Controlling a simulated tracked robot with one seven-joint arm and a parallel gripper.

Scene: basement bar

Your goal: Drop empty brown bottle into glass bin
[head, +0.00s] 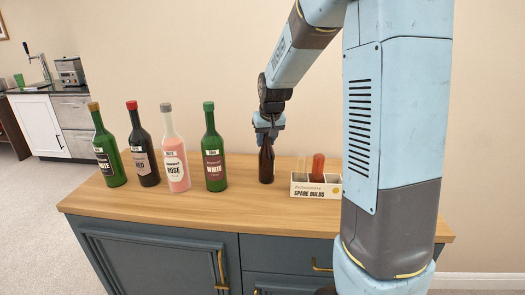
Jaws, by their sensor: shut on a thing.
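The brown bottle (266,164) stands upright on the wooden top of the cabinet, between the green white-wine bottle and the spare bulbs box. My gripper (268,127) comes down from above and is shut on the bottle's neck. The bottle's base appears to touch the wood. No glass bin can be made out in this view; my own arm hides part of the right side.
Several wine bottles stand in a row at the left, the nearest a green one (214,150). A spare bulbs box (307,190) stands close to the bottle's right. The wooden cabinet top (240,208) is clear in front. A sink counter (45,91) is far left.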

